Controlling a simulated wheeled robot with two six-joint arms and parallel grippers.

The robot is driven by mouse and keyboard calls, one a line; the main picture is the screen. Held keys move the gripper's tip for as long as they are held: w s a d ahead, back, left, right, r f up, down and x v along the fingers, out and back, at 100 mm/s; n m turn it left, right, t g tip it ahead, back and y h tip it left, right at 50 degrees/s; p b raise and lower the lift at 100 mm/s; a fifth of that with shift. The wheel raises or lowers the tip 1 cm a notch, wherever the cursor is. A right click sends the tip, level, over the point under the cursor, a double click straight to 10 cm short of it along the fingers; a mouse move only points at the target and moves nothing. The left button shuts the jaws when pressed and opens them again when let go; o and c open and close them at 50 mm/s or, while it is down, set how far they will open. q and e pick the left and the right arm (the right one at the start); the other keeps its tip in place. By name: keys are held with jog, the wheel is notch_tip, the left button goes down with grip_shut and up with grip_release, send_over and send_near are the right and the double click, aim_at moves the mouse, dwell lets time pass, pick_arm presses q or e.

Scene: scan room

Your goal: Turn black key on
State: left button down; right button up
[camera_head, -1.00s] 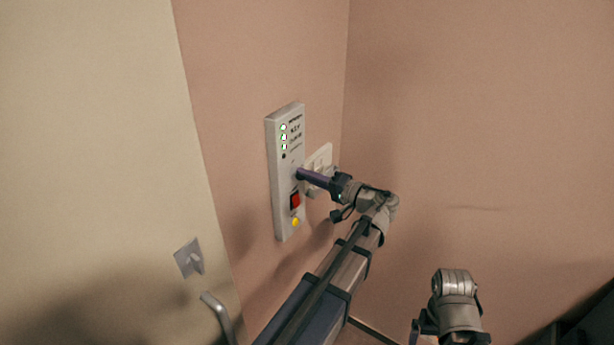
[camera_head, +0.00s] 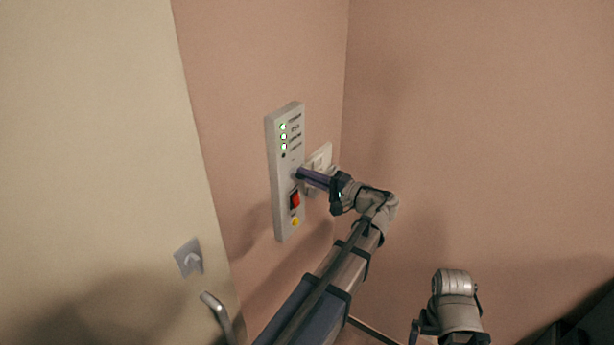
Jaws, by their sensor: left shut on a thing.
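A narrow pale control panel (camera_head: 284,205) is fixed to the pink wall. It has small indicator lights (camera_head: 283,137) in its upper part, a red switch (camera_head: 295,199) and a yellow button (camera_head: 295,222) below. My left gripper (camera_head: 301,174) reaches in from the lower right and is shut at the panel's middle, just above the red switch. The black key is hidden by the fingers; the gripper is shut on it there. The top indicator light shows green. My right gripper is out of view; only part of my right arm shows at the bottom.
A white wall plate (camera_head: 320,160) sits just right of the panel, close behind my left gripper. The room corner is right of it. A cream door (camera_head: 100,150) with a handle (camera_head: 216,312) and a small lock plate (camera_head: 188,257) stands at left.

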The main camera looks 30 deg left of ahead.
pick_arm(q)
jog(key=c, duration=1)
grip_release()
jog(key=shift+o, duration=0.2)
jog(key=shift+d, duration=0.1)
jog(key=d, duration=0.7)
jog(key=shift+s+d, duration=0.3)
jog(key=shift+d, duration=0.05)
jog(key=shift+f, duration=0.15)
jog(key=s+d+f+m+h, duration=0.1)
jog(key=s+d+f+h, duration=0.35)
jog(key=f, duration=0.25)
jog(key=s+d+f+h+b, duration=0.1)
jog(key=s+d+f+h, duration=0.25)
jog(key=d+f, duration=0.2)
jog(key=s+d+f+m+h, duration=0.1)
jog(key=s+d+f+h, duration=0.25)
jog(key=f, duration=0.35)
jog(key=s+d+f+g+h, duration=0.1)
jog(key=s+d+f+h, duration=0.2)
jog(key=d, duration=0.6)
jog(key=shift+s+f+m+h, duration=0.15)
jog(key=shift+s+m+h, duration=0.25)
jog(key=shift+s+h, duration=0.7)
